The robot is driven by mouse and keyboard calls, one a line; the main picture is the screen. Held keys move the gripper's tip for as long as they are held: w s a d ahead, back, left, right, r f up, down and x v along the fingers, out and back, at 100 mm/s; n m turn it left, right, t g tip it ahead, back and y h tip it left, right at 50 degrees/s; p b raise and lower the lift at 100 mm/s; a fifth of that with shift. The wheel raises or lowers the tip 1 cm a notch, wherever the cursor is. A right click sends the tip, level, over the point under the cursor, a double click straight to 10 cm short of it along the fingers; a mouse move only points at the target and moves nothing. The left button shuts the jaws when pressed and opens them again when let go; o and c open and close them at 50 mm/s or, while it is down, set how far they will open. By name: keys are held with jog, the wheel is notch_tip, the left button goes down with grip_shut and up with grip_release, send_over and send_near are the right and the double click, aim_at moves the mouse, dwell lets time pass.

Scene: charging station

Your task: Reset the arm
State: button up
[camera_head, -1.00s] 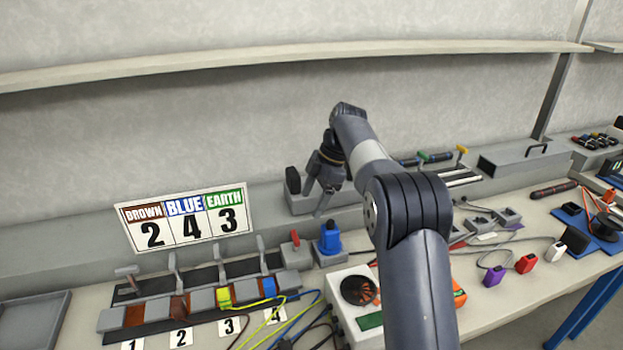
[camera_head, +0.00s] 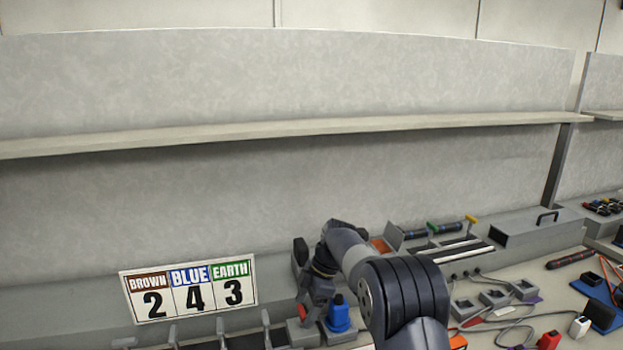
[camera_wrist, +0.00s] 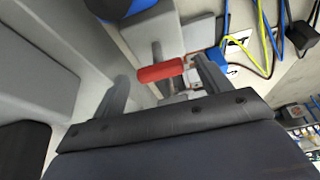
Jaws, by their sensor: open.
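My arm reaches in from the bottom right of the head view, and my gripper (camera_head: 314,300) points down over the bench. In the wrist view my gripper (camera_wrist: 161,84) has its two fingers spread apart with nothing held. A red-handled lever (camera_wrist: 161,72) shows between and beyond the fingertips; I cannot tell how far below them it lies. The red handle (camera_head: 302,312) is partly hidden beside my gripper in the head view. A blue-topped object (camera_head: 339,315) stands just right of it, and its blue part (camera_wrist: 112,6) shows at the top of the wrist view.
A sign (camera_head: 190,290) reading BROWN 2, BLUE 4, EARTH 3 stands at left, above a row of levers. A shelf (camera_head: 300,133) runs along the wall above. A lidded grey box (camera_head: 535,235) and loose connectors are at right. Blue and yellow cables (camera_wrist: 262,45) lie nearby.

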jog(key=shift+r, duration=0.1)
